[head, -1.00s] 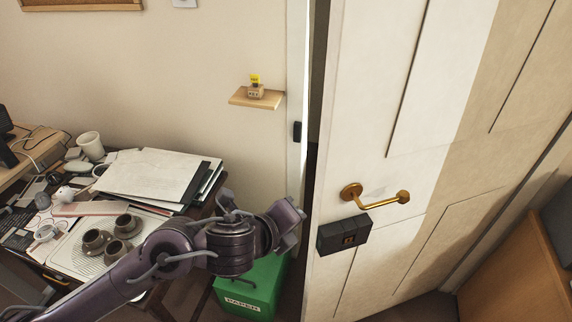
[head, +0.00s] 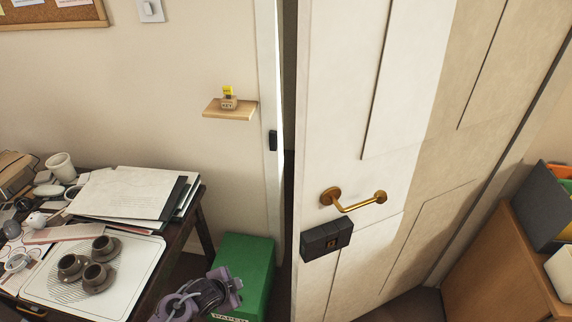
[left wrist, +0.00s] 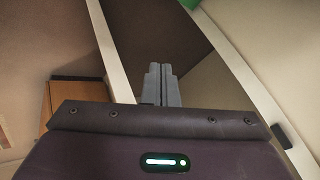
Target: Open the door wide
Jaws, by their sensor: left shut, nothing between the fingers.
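The door (head: 400,130) is pale with grooved panels and stands ajar. A narrow dark gap shows between its left edge and the white door frame (head: 268,90). A brass lever handle (head: 352,200) sits near that edge, above a black lock box (head: 326,240). My left gripper (head: 236,287) is low, left of the door edge and in front of the green bin, apart from the handle. In the left wrist view its fingers (left wrist: 161,82) are shut and empty, pointing toward the space between two pale upright strips. My right gripper is not in view.
A green paper bin (head: 243,262) stands left of the gap. A cluttered desk (head: 205,225) with cups and papers is at left. A small wall shelf (head: 230,110) is beside the frame. A wooden cabinet (head: 495,265) stands at right.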

